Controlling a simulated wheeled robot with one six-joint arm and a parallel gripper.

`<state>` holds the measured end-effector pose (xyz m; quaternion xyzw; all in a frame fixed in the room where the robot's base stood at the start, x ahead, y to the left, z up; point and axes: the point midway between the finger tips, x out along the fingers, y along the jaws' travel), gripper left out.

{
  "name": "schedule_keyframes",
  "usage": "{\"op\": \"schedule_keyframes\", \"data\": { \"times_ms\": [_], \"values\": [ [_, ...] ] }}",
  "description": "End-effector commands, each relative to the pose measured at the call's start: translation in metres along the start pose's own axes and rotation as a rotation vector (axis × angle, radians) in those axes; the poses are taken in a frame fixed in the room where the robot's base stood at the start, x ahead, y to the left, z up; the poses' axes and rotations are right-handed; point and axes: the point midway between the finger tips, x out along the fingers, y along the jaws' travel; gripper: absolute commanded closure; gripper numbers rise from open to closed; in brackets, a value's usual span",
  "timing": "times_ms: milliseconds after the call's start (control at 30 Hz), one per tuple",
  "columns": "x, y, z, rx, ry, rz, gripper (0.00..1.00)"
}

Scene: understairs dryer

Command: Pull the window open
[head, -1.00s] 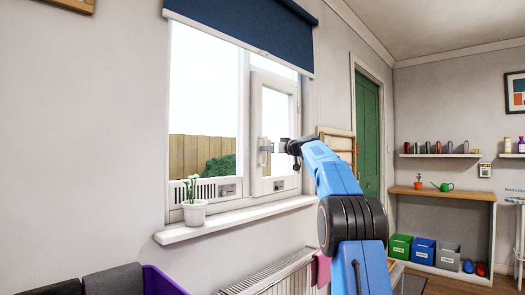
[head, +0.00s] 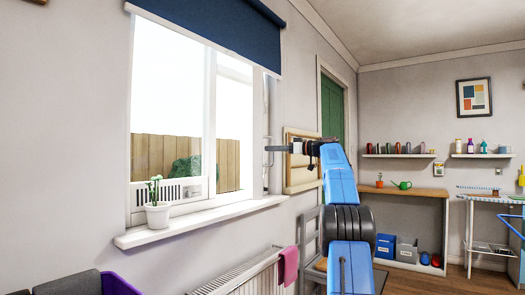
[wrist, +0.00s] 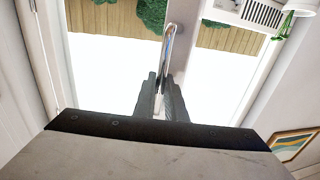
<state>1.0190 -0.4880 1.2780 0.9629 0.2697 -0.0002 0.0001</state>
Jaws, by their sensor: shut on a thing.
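The white window (head: 218,140) has a fixed pane on the left and a hinged sash (head: 266,110) on the right. The sash is swung into the room and shows nearly edge-on, with clear outdoors through the opening beside it. My gripper (head: 277,148) is at the sash's handle (head: 268,149), at the free side of the sash. In the wrist view, the fingers of my gripper (wrist: 160,98) are closed around the slim metal handle (wrist: 170,42). The fingers hide the gripped end of the handle.
A potted plant (head: 157,208) stands on the sill (head: 200,221). A blue blind (head: 215,28) hangs above. A radiator (head: 240,273) with a pink cloth (head: 288,266) is below. A wooden frame (head: 302,160) on the wall is close behind my gripper.

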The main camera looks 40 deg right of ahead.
Motion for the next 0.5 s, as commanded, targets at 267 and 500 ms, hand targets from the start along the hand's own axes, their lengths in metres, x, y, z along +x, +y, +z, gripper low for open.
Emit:
{"op": "schedule_keyframes", "data": {
  "times_ms": [267,500],
  "values": [
    [-0.021,0.013,0.0,0.0,0.001,0.003,1.0],
    [-0.024,0.015,0.0,0.0,0.001,0.003,1.0]
  ]
}}
